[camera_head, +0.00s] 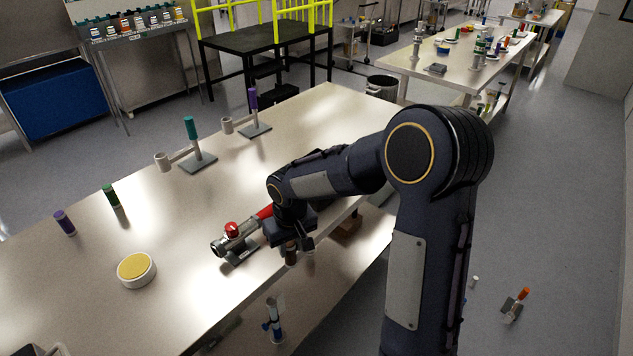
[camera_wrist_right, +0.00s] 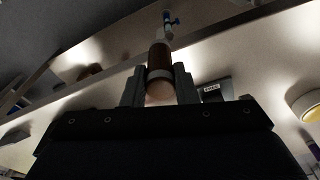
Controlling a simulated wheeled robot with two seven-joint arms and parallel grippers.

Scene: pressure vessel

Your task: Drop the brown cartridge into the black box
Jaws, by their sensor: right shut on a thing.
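The brown cartridge (camera_head: 290,254) hangs below my right gripper (camera_head: 296,243), near the front edge of the table. In the right wrist view, the cartridge (camera_wrist_right: 159,57), brown with a pale band and pale end, sits between the two fingers of the right gripper (camera_wrist_right: 159,85), which is shut on it. It is clear of the tabletop as far as I can tell. I cannot make out the black box for certain in either view. My left gripper is not in view.
A grey vessel (camera_head: 236,242) with a red knob lies on the table (camera_head: 190,225) beside the right gripper. Purple (camera_head: 65,223) and green (camera_head: 111,196) cartridges, a round yellow-topped pad (camera_head: 137,269) and two grey stands (camera_head: 199,162) are farther left and back. The middle of the table is clear.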

